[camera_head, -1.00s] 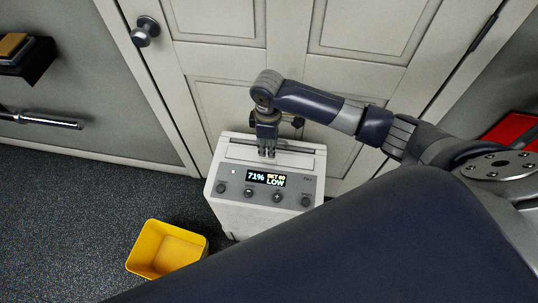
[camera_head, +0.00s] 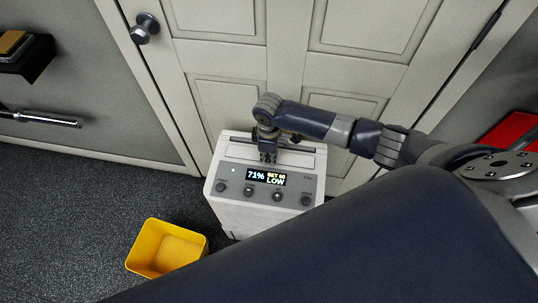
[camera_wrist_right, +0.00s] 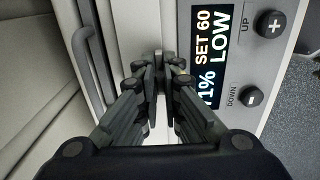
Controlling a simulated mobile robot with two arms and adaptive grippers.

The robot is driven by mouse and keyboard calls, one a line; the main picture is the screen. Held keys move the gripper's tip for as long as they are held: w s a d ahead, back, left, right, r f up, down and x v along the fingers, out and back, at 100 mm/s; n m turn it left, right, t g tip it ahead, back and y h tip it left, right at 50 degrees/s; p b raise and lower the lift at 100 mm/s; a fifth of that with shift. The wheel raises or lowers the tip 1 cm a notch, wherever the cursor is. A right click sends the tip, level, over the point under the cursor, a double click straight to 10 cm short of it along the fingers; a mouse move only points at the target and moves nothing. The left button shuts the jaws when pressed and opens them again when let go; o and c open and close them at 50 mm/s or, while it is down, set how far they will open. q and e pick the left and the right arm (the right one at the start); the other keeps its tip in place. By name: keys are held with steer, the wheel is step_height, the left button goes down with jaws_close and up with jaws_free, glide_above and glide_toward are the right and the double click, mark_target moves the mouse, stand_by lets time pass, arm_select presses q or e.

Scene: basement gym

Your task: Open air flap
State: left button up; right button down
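A white dehumidifier (camera_head: 262,215) with a lit display stands on the floor against the door. Its pale air flap strip (camera_head: 241,150) lies along the top, behind the control panel (camera_head: 225,184). My right gripper (camera_head: 268,160) is over the front edge of the flap, just behind the display; I cannot tell whether it touches. In the right wrist view the gripper's fingers (camera_wrist_right: 160,82) are together with nothing seen between them, beside the flap strip (camera_wrist_right: 127,40). The fingers hide part of the flap's edge. The flap appears flat. My left gripper is not in view.
A yellow bin (camera_head: 168,248) sits on the dark floor left of the dehumidifier. A panelled door (camera_head: 285,65) with a round knob (camera_head: 145,29) is close behind it. A dark carrying handle (camera_wrist_right: 92,55) runs along the machine's back edge.

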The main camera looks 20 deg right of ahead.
steer(key=shift+w, duration=0.1)
steer(key=shift+w+d+r+g+y, duration=0.2)
steer(key=shift+r+g+y, duration=0.1)
steer(key=shift+g, duration=0.2)
steer(key=shift+w+d+g+y+b, duration=0.2)
steer(key=shift+w+g+y+b, duration=0.15)
steer(key=shift+g+y+b, duration=0.45)
steer(key=shift+r+g+b, duration=0.3)
steer(key=shift+g, duration=0.1)
steer(key=c, duration=1.8)
jaws_free()
steer(key=shift+o, duration=0.2)
